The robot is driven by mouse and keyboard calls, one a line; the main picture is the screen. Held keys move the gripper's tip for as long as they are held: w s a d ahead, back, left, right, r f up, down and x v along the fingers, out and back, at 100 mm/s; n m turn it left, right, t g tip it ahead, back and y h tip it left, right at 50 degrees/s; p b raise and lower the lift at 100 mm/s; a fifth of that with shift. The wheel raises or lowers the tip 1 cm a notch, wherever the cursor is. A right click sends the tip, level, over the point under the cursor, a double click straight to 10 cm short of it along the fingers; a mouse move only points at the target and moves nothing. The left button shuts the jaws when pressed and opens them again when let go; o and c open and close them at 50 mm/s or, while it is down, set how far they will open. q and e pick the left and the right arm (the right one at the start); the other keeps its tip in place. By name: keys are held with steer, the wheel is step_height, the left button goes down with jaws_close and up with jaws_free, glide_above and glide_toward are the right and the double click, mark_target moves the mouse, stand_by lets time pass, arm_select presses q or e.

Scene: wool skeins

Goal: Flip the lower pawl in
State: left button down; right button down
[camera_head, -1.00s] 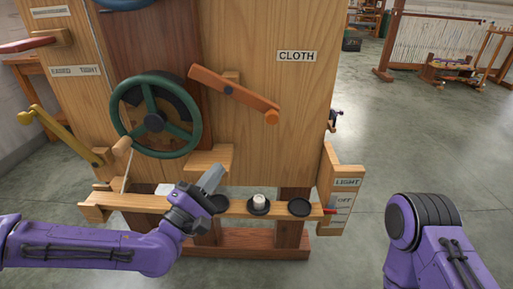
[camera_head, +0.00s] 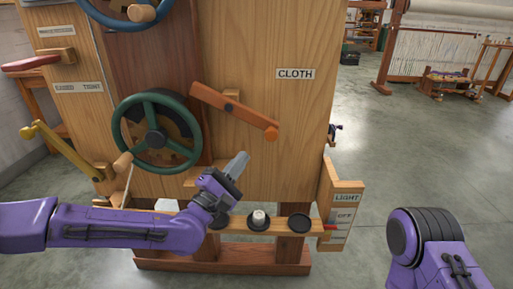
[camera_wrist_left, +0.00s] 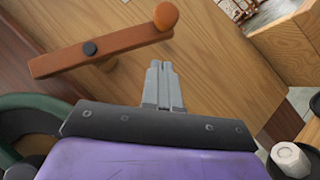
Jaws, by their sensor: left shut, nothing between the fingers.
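An orange-brown bar with a round knob, which looks like the lower pawl (camera_head: 233,110), is on the wooden front to the right of the green handwheel (camera_head: 157,132). It turns on a dark pivot and slopes down to the right. It also shows in the left wrist view (camera_wrist_left: 95,52), knob at upper right. My left gripper (camera_head: 239,158) is shut and empty, below the pawl's knob end and apart from it. In the left wrist view its closed fingers (camera_wrist_left: 162,68) point toward the panel, just below the knob. My right gripper is out of view.
A ledge (camera_head: 175,211) with dark round cups and a white piece (camera_head: 259,217) runs below my left gripper. A yellow lever (camera_head: 60,150) stands at left, and a blue wheel (camera_head: 113,20) above. A LIGHT/OFF board (camera_head: 343,208) is at right. Open floor lies farther right.

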mark_target(269, 135)
arm_select(q)
steer(key=d+r, duration=0.1)
steer(key=w+d+r, duration=0.1)
steer(key=d, duration=0.2)
steer(key=shift+w+r, duration=0.4)
steer(key=n+t+b, duration=0.1)
steer(key=d+r+n+t+y+b, duration=0.1)
steer(key=n+b, duration=0.1)
steer(key=d+n+t+b, duration=0.1)
steer(key=b, duration=0.1)
steer(key=shift+r+y, duration=0.3)
steer(key=shift+r, duration=0.05)
steer(key=r+n+t+y+b, duration=0.1)
steer(key=n, duration=0.1)
steer(key=d+r+n+t+y+b, duration=0.1)
steer(key=r+n+y, duration=0.1)
steer(key=n, duration=0.1)
steer(key=shift+b, duration=0.35)
steer(key=shift+r, duration=0.2)
